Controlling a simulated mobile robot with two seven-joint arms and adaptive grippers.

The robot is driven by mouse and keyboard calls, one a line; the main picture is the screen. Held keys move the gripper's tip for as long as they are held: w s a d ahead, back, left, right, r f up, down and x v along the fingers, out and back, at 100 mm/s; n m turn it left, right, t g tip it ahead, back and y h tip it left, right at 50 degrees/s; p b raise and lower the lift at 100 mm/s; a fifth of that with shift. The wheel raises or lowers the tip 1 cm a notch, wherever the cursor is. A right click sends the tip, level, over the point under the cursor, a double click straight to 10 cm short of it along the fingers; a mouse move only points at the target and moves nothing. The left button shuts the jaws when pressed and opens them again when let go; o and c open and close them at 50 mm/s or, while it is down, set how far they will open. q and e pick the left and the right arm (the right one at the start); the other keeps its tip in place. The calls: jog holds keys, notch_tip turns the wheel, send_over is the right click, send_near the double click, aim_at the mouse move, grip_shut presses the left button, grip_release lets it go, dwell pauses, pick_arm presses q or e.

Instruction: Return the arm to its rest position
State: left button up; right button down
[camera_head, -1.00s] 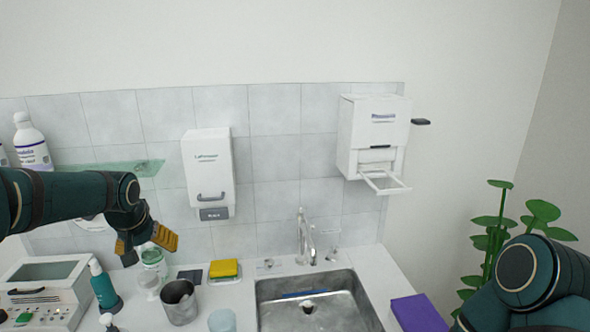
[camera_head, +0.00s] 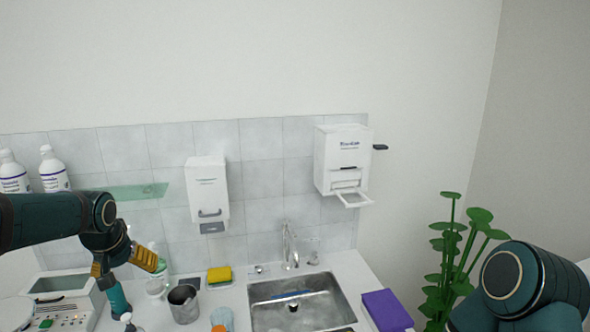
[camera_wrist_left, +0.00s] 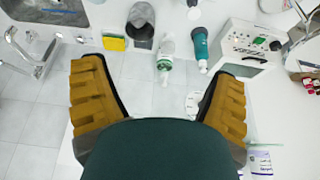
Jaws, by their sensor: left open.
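My left arm (camera_head: 50,221) comes in from the left. Its left gripper (camera_head: 124,266) hangs fingers down over the left part of the counter, in front of the tiled wall. The left wrist view shows the same gripper (camera_wrist_left: 150,85) with its two yellow-padded fingers wide apart and nothing between them. In the head view the gripper overlaps the teal bottle (camera_head: 117,299); I cannot tell the gap between them. Of my right arm (camera_head: 525,283) only a rounded part shows at the lower right; its gripper is out of view.
A metal cup (camera_head: 184,304), a yellow sponge (camera_head: 219,275) and a white machine (camera_head: 62,300) stand on the counter. The sink (camera_head: 300,304) is to the right. A glass shelf (camera_head: 135,191) and two dispensers (camera_head: 208,190) (camera_head: 341,160) are on the wall. A plant (camera_head: 455,260) stands near my right arm.

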pick_arm(q)
jog(key=s+d+f+h+b, duration=0.1)
jog(key=d+f, duration=0.3)
jog(key=f, duration=0.4)
jog(key=d+f+m+g+h+b, duration=0.15)
jog(key=d+f, duration=0.25)
jog(key=f, duration=0.4)
jog(key=s+d+f+t+b, duration=0.1)
jog(key=d+f+b, duration=0.1)
jog(key=d+f, duration=0.4)
jog(key=s+d+f+b, duration=0.1)
jog(key=s+d+f, duration=0.3)
jog(key=s+f, duration=0.2)
jog(key=s+d+f+g+h+b, duration=0.1)
jog(key=s+d+f+b, duration=0.1)
jog(key=s+d+f, duration=0.2)
jog(key=s+d+f+g+h+b, duration=0.1)
jog(key=s+d+f, duration=0.3)
jog(key=s+f, duration=0.6)
notch_tip(320, 180, down, 2)
jog(key=shift+d+f+n+b, duration=0.25)
jog(key=shift+n+b, duration=0.1)
jog(key=shift+b, duration=0.35)
pick_arm(e)
notch_tip(320, 180, down, 11)
jog(key=s, duration=0.1)
jog(key=shift+s+a+r, duration=0.2)
jog(key=shift+s+a, duration=0.1)
pick_arm(q)
jog(key=shift+w, duration=0.1)
